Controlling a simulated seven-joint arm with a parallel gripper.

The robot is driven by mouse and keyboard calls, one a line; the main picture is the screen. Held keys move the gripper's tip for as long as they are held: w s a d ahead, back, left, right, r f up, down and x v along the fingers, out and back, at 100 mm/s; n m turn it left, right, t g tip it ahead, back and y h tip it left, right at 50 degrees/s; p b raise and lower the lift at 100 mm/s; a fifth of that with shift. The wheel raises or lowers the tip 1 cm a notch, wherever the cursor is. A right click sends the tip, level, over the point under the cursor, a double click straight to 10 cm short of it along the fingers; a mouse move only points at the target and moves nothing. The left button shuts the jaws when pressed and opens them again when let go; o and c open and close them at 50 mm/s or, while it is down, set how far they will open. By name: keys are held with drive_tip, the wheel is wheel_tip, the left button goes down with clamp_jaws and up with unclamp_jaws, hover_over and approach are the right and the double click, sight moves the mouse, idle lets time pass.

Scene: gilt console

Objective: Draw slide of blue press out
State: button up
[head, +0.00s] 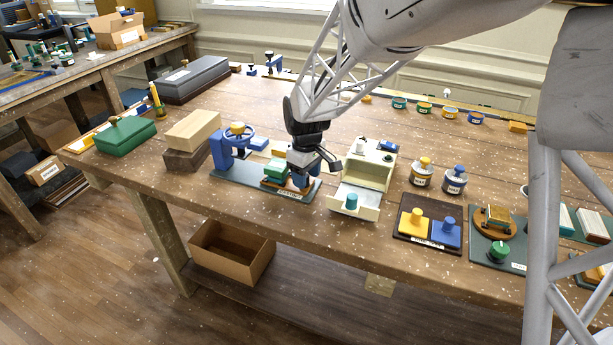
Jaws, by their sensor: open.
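The blue press (221,152) stands near the middle of the wooden table, with a blue upright, an orange-topped wheel and a dark grey base plate (234,181) stretching to the right. Green blocks and a small wooden piece (273,183) sit along that plate, right of the upright; which of them belongs to the slide is hard to tell. My gripper (314,178) points down over the right end of the plate. It is open, its fingers near the slide's right end and partly hiding it. Contact with the slide cannot be told.
A cream box with an open drawer (343,204) stands close to the right of my gripper. Wooden and brown blocks (193,131) and a green box (124,137) lie left of the press. A board with yellow and blue knobs (402,229) stands farther right. The table behind is mostly clear.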

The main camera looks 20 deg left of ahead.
drive_tip(key=shift+r, duration=3.6)
drive_tip(key=shift+d, duration=0.1)
drive_tip(key=shift+d+r, duration=0.15)
drive_tip(key=shift+d, duration=0.1)
drive_tip(key=s+d+r+m, duration=0.2)
drive_tip(key=s+d+r, duration=0.1)
drive_tip(key=d, duration=0.6)
drive_tip(key=s+d+r+m+t, duration=0.1)
drive_tip(key=s+d+r+m, duration=0.15)
drive_tip(key=d, duration=0.65)
drive_tip(key=s+d+r+m, duration=0.2)
drive_tip(key=d+m, duration=0.1)
drive_tip(key=d, duration=0.5)
drive_tip(key=s+d+f+m+t, duration=0.1)
drive_tip(key=s+d+m, duration=0.6)
drive_tip(key=s+d, duration=1.1)
drive_tip(key=shift+s+d+f+m+t, duration=0.3)
drive_tip(key=shift+s+d+f+m, duration=0.05)
drive_tip(key=shift+s, duration=0.65)
